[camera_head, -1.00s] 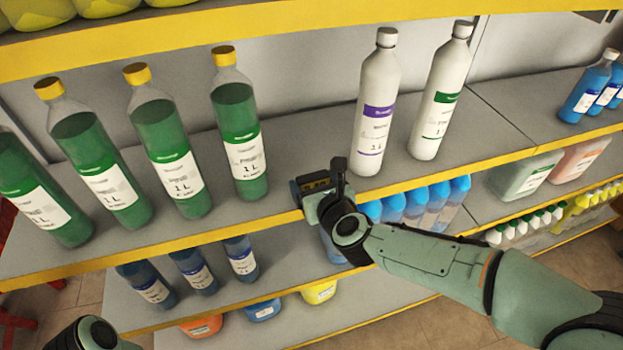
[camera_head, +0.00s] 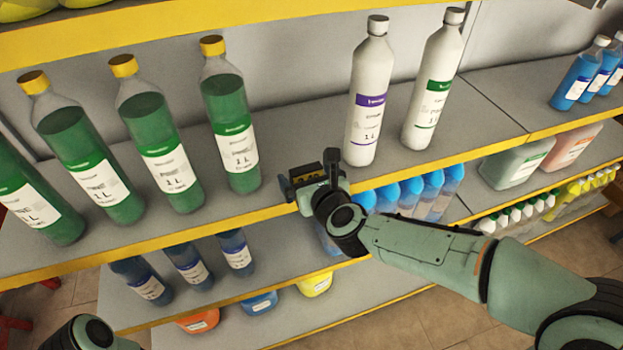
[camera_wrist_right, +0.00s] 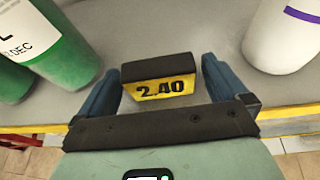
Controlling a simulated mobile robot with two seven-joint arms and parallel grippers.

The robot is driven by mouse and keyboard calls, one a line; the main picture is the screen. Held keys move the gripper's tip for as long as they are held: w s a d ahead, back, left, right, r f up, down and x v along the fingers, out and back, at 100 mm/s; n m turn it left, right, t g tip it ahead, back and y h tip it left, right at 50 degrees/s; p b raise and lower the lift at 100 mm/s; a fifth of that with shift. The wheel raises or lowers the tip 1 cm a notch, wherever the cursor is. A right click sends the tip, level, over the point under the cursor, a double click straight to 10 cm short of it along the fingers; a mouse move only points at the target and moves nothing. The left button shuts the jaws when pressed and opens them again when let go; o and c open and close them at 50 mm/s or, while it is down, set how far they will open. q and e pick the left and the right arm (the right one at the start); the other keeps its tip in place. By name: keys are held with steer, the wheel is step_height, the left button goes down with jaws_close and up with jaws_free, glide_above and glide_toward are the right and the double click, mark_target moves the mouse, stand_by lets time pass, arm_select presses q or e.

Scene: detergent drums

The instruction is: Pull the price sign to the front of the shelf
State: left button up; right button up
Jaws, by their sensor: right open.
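The price sign (camera_wrist_right: 160,85) is a small dark block with a yellow face reading 2.40. It stands on the grey upper shelf close behind the yellow front edge, in the gap between the green bottles and the white bottles. It also shows in the head view (camera_head: 306,173). My right gripper (camera_wrist_right: 160,70) is open, with one blue finger on each side of the sign. A narrow gap shows between the sign and each finger in the right wrist view. In the head view my right gripper (camera_head: 309,168) reaches over the shelf edge. My left gripper is out of view.
Green bottles (camera_head: 228,120) with yellow caps stand left of the sign. White bottles (camera_head: 370,90) stand to its right and behind. The yellow shelf edge (camera_head: 200,232) runs under my gripper. Blue bottles (camera_head: 410,192) stand on the shelf below.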

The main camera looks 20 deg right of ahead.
steer(key=a+p+v, duration=0.1)
steer(key=p+v, duration=0.2)
steer(key=v, duration=0.9)
step_height(320, 180, down, 27)
steer(key=s+d+n+g+p, duration=0.15)
steer(key=n+g+p, duration=0.45)
steer(key=n, duration=1.1)
steer(key=s+a+f+n+g+y+p, duration=0.1)
steer(key=s+a+f+n+g+y, duration=0.1)
steer(key=s+f+n+g, duration=0.6)
steer(key=s+f+n, duration=0.6)
steer(key=s+f, duration=0.2)
steer(key=s, duration=0.3)
steer(key=shift+a+y, duration=0.3)
steer(key=shift+a, duration=0.05)
